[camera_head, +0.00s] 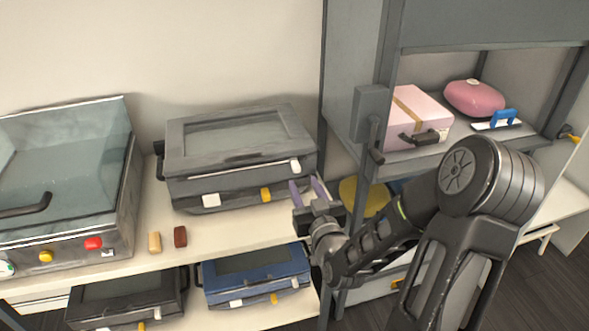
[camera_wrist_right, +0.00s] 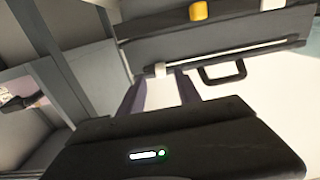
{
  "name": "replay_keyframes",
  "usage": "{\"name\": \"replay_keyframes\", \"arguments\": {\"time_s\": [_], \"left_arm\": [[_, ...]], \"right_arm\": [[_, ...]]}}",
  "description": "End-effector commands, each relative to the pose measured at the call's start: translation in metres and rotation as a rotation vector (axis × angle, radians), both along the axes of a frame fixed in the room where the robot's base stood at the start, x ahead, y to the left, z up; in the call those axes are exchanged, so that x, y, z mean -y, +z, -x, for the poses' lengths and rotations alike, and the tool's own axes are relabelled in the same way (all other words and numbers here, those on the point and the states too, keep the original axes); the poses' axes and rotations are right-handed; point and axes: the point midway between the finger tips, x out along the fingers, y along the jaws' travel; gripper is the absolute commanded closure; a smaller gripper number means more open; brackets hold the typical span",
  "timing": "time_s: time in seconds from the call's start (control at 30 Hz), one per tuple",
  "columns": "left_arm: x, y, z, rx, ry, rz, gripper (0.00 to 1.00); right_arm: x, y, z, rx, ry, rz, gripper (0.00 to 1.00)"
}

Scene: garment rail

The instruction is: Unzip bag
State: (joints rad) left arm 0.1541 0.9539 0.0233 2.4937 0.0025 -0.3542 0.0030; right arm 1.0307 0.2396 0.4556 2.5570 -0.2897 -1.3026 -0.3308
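A dark grey case with a clear lid window (camera_head: 240,135) sits on the upper shelf. A white tab (camera_head: 295,165) is at the right end of its front rail; in the right wrist view the tab (camera_wrist_right: 160,69) is at the rail's left end. My right gripper (camera_head: 308,190) is beside the case's front right corner. Its two purple fingers (camera_wrist_right: 160,92) are apart, with the white tab seen beyond the gap between them; nothing is held. Contact with the tab cannot be told. My left gripper is not in view.
A large glass-lidded box (camera_head: 65,180) stands left. Two small blocks, tan (camera_head: 154,242) and red-brown (camera_head: 180,237), lie on the shelf. A blue case (camera_head: 255,272) is below. A grey cabinet (camera_head: 350,70) with a pink box (camera_head: 415,115) and a pink pouch (camera_head: 474,98) is right.

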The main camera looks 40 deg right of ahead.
Motion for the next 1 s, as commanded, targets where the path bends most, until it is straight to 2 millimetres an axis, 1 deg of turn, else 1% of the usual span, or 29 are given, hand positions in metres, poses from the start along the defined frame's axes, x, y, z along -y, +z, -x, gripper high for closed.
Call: {"name": "replay_keyframes", "arguments": {"time_s": [0.17,0.43,0.5,0.6,0.7,0.83,1.0], "left_arm": [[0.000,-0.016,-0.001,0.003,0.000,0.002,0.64],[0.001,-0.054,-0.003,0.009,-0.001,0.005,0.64],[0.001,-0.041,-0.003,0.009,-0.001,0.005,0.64],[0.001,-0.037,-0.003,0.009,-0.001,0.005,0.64],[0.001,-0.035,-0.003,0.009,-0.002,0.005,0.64],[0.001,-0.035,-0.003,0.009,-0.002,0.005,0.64],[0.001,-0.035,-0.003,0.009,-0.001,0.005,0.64]], "right_arm": [[0.003,-0.005,-0.006,0.002,0.000,0.003,0.60],[0.008,-0.007,-0.024,0.004,0.000,0.004,0.60],[0.013,0.001,-0.038,0.001,0.000,-0.006,0.60],[0.019,0.001,-0.054,0.000,0.000,-0.006,0.60],[0.023,0.001,-0.065,0.000,0.000,-0.004,0.60],[0.025,0.000,-0.072,-0.001,0.000,-0.003,0.60],[0.025,0.000,-0.073,-0.002,0.000,-0.002,0.60]]}}
